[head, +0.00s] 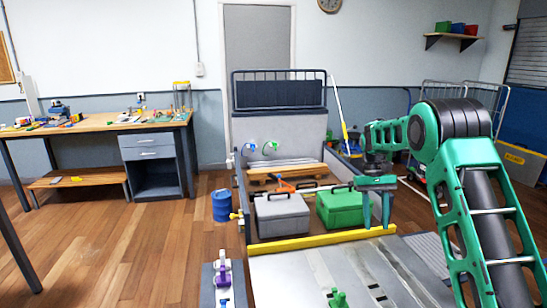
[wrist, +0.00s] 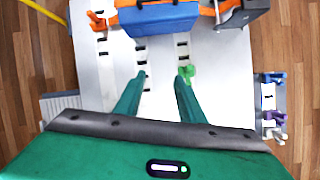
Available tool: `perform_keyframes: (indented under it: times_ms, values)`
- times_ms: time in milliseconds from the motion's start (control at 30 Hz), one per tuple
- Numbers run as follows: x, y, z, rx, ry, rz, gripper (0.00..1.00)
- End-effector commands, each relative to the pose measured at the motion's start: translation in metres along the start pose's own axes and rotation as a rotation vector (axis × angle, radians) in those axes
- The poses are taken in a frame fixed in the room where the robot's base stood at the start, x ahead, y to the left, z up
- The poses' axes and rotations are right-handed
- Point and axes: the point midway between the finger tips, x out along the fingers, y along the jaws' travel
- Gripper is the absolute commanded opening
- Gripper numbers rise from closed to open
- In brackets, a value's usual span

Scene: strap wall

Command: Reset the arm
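My gripper (head: 377,224) is at the right of middle in the head view, pointing down beside the green case (head: 340,207). Its two fingers are apart with nothing between them. In the wrist view my gripper (wrist: 163,74) also shows open and empty above a pale slotted plate (wrist: 208,48). A small green fitting (wrist: 187,73) on the plate shows at the right fingertip; I cannot tell whether they touch. My arm is bent, reaching in from the right of the head view.
A grey case (head: 282,214) stands left of the green case, behind a yellow bar (head: 320,240). The wrist view shows a blue case (wrist: 158,21) with orange ends and a side panel with purple and blue clamps (wrist: 273,117). A workbench (head: 105,124) stands left; wooden floor (head: 150,235) before it is clear.

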Motion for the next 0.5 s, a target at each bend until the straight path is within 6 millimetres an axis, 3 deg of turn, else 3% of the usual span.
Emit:
perform_keyframes:
  times_ms: [200, 500]
  values:
    - [-0.022, 0.036, 0.058, 0.074, 0.051, -0.019, 0.36]
    - [-0.03, 0.075, 0.143, 0.171, 0.116, -0.048, 0.36]
